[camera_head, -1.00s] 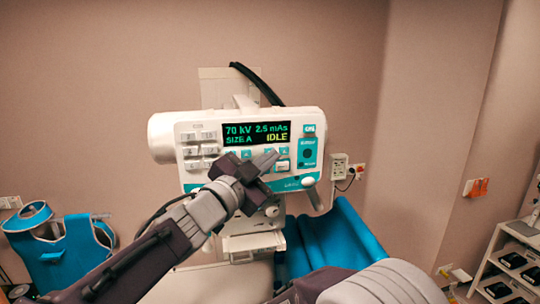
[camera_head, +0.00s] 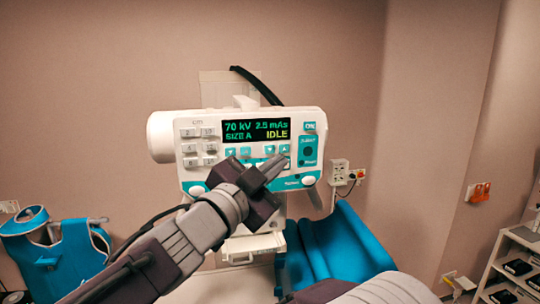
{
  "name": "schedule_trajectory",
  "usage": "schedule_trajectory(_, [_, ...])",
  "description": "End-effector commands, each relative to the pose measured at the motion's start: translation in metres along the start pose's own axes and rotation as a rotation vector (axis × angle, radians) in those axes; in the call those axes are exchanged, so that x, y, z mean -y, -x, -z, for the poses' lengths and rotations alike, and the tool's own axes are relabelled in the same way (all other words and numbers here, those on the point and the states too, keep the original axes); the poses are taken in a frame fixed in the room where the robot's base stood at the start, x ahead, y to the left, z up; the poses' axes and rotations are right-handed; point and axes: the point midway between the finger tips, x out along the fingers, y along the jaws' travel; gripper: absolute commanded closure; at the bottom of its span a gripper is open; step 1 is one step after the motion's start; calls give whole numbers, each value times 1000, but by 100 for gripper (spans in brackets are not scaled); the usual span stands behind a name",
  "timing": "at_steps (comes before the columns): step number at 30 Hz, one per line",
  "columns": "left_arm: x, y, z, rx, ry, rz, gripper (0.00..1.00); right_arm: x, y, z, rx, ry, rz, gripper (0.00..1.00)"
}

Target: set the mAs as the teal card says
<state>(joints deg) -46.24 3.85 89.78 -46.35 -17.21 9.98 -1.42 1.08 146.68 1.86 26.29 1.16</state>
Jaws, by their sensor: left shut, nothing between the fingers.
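The white x-ray control unit (camera_head: 215,118) faces me on the wall side. Its dark display (camera_head: 256,130) reads 70 kV, 2.5 mAs, SIZE A and IDLE. A row of small teal arrow buttons (camera_head: 270,149) sits below the display, with one pair under the mAs reading. My left gripper (camera_head: 275,165) is shut and empty. Its fingertips overlap the panel just below the right-hand arrow buttons; I cannot tell whether they touch. The hand hides part of the lower panel. No separate teal card can be made out. My right gripper is out of view.
Grey-white keys (camera_head: 187,148) stand at the panel's left, and a teal section with a dark round button (camera_head: 308,151) at its right. A blue chair (camera_head: 345,245) is below, a blue apron (camera_head: 55,260) at left, a shelf cart (camera_head: 515,255) at right.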

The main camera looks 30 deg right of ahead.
Motion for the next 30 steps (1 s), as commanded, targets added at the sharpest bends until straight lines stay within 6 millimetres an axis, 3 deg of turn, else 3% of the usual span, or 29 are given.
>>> schedule_trajectory(14, [0, 0, 1, -1, 0, 0, 100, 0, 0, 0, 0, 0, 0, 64])
schedule_trajectory(18, [0, 0, 1, -1, 0, 0, 100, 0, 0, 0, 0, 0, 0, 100])
schedule_trajectory(30, [0, 0, 1, -1, 0, 0, 100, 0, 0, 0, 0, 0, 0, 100])
